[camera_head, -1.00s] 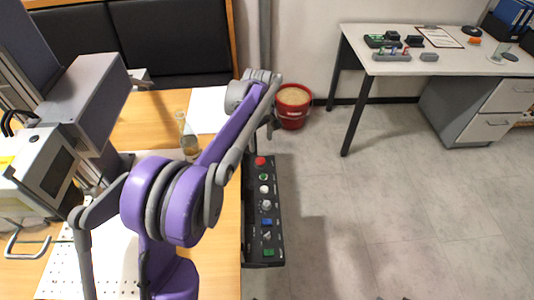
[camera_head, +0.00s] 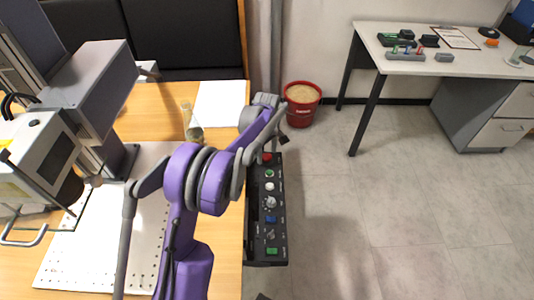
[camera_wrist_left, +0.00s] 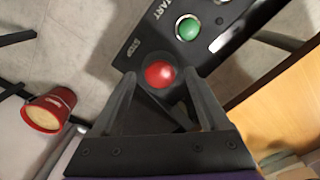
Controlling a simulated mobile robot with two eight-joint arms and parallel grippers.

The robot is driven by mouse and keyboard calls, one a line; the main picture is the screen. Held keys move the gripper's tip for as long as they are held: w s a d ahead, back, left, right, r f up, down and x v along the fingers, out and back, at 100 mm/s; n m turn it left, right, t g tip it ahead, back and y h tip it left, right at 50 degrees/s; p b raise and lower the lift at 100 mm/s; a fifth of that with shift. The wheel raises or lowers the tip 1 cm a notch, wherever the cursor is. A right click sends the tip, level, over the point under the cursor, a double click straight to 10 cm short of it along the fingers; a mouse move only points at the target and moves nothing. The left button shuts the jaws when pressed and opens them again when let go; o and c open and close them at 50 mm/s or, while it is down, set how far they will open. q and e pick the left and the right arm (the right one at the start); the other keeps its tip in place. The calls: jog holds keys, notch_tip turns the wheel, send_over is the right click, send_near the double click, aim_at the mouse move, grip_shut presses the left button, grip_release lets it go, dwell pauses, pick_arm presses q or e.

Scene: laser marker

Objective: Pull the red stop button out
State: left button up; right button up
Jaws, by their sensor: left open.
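The red stop button (camera_head: 267,157) is at the far end of the black control panel (camera_head: 252,225) on the table's right edge. It is partly hidden by my left arm in the head view. In the left wrist view the round red button (camera_wrist_left: 160,74) shows between the tips of my left gripper (camera_wrist_left: 159,80). The gripper is open, one finger on each side of the button. I cannot tell whether the fingers touch it. In the head view the left gripper (camera_head: 282,138) is small beside the button. My right gripper is not in view.
A green button (camera_wrist_left: 188,28) sits beside the red one on the panel, with several other buttons and knobs along it. A red bucket (camera_head: 302,106) stands on the floor beyond. A laser machine (camera_head: 88,85) and bottle (camera_head: 191,122) are left.

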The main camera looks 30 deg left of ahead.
pick_arm(q)
jog(key=shift+f, duration=0.1)
grip_shut()
dwell(0.4)
dwell(1.0)
